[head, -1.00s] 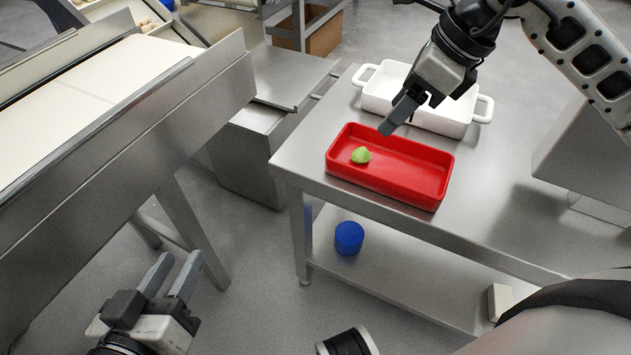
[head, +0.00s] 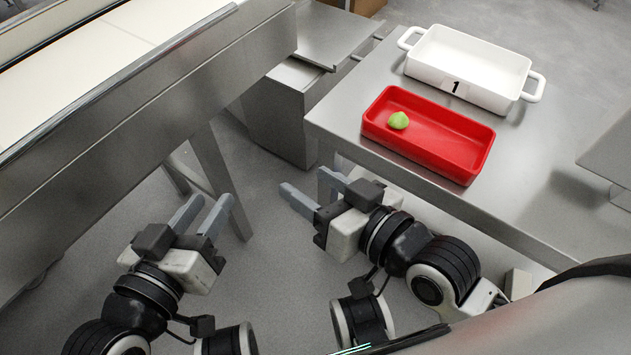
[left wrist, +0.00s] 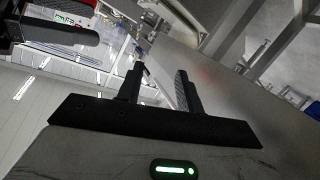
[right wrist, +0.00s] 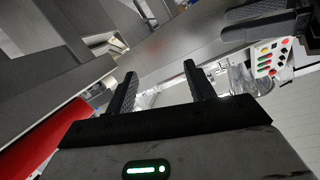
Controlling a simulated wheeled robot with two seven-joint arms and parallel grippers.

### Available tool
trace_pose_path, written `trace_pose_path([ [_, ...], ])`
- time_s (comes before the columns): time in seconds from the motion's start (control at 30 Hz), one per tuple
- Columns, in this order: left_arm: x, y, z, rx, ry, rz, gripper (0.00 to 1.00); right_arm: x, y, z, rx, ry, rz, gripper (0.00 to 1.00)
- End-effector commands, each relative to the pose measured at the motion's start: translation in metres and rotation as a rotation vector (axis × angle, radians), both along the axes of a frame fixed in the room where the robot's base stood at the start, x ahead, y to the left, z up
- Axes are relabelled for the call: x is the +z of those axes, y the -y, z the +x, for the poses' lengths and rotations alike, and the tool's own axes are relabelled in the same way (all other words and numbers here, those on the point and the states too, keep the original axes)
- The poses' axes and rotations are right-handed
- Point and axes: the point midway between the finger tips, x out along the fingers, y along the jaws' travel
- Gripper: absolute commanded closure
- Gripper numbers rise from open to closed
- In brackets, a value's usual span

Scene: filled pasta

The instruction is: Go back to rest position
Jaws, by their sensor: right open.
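My left gripper (head: 202,214) is at the lower left in the head view, beside the conveyor. Its two fingers are apart with nothing between them; they also show apart in the left wrist view (left wrist: 161,88). My right gripper (head: 308,190) is in front of the steel table, pointing left, open and empty. Its separated fingers show in the right wrist view (right wrist: 160,92). The red tray (head: 458,150) stands on the table with one green filled pasta piece (head: 398,121) in its left end. Both grippers are clear of the tray.
A white dish (head: 470,62) with a label "1" stands behind the red tray on the steel table (head: 340,118). A conveyor (head: 130,130) runs along the left. Open floor (head: 270,290) lies between my two grippers.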

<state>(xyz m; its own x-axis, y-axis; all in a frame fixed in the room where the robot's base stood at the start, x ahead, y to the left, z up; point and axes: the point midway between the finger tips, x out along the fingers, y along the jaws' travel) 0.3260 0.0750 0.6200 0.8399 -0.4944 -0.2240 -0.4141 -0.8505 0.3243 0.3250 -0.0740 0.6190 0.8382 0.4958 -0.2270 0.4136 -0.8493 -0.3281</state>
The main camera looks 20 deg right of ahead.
Motion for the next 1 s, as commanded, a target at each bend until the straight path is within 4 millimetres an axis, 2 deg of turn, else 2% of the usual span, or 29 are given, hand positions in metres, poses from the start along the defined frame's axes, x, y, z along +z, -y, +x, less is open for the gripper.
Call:
trace_pose_path([
  [0.27, 0.005, 0.0, 0.0, 0.002, -0.001, 0.0, 0.64, 0.004, 0.001, 0.001, -0.002, 0.0, -0.004, 0.46],
  [0.47, 0.037, -0.009, 0.001, 0.03, -0.041, 0.054, 0.64, 0.037, 0.01, 0.002, -0.031, -0.037, -0.058, 0.46],
  [0.7, 0.082, -0.032, -0.004, 0.085, -0.131, 0.176, 0.64, 0.083, 0.033, -0.003, -0.086, -0.126, -0.179, 0.46],
  [0.83, 0.101, -0.045, -0.01, 0.108, -0.178, 0.24, 0.64, 0.102, 0.046, -0.009, -0.108, -0.173, -0.243, 0.46],
  [1.0, 0.113, -0.057, -0.019, 0.126, -0.225, 0.298, 0.64, 0.114, 0.058, -0.018, -0.126, -0.221, -0.302, 0.46],
])
